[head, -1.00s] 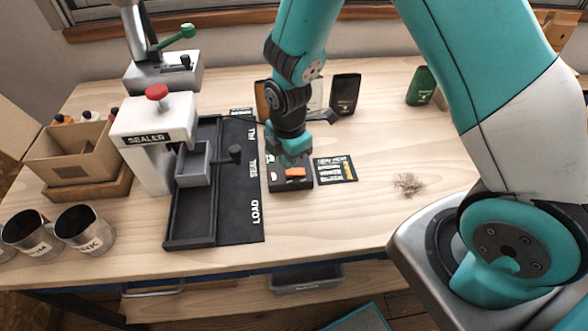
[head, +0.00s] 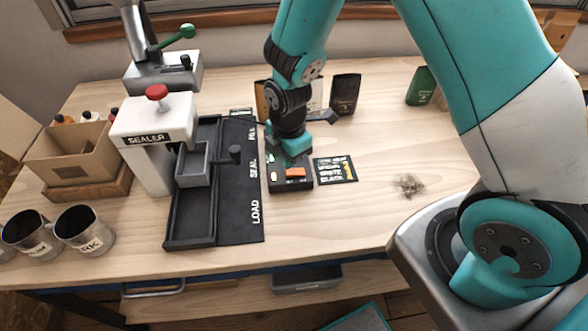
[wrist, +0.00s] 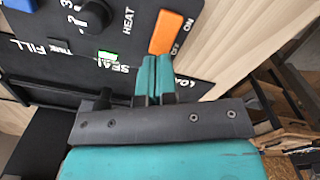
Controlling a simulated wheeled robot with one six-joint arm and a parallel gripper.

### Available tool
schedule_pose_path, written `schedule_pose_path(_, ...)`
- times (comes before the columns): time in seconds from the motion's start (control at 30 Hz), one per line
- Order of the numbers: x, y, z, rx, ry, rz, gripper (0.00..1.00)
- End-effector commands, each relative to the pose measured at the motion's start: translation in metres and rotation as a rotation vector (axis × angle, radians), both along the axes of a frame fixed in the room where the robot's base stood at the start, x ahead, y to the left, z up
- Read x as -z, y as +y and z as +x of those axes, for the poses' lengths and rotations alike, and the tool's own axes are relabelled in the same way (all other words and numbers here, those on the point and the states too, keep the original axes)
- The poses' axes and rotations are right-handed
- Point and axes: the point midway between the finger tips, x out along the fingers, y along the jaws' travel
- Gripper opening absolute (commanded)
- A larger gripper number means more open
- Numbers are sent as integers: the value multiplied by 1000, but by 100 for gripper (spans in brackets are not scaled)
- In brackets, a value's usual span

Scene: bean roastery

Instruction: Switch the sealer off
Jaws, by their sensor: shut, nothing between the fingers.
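The sealer (head: 155,125) is a white press with a red knob, at the left of the bench. A black control box (head: 304,182) lies right of its black mat and carries an orange rocker switch (head: 295,172). In the wrist view the orange switch (wrist: 171,32) has ON at its far end and OFF at its near end. My gripper (wrist: 154,62) is shut and empty, its fingertips at the OFF end of the switch; contact cannot be told for sure. Which way the switch is tipped is unclear. A small lamp (wrist: 108,56) beside SEAL glows green.
A dark knob (wrist: 95,16) near HEAT stands on the box. A grey tray with a handle (head: 195,165) sits on the mat. A label card (head: 335,169) lies right of the box, and dark pouches (head: 344,95) stand behind. The bench to the right is mostly clear.

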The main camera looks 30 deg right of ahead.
Motion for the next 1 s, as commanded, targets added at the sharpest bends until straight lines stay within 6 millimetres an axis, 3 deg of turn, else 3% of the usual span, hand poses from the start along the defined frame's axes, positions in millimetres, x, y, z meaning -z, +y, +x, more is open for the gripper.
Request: schedule_pose_path(1.0,9,0,0,0,0,0,0)
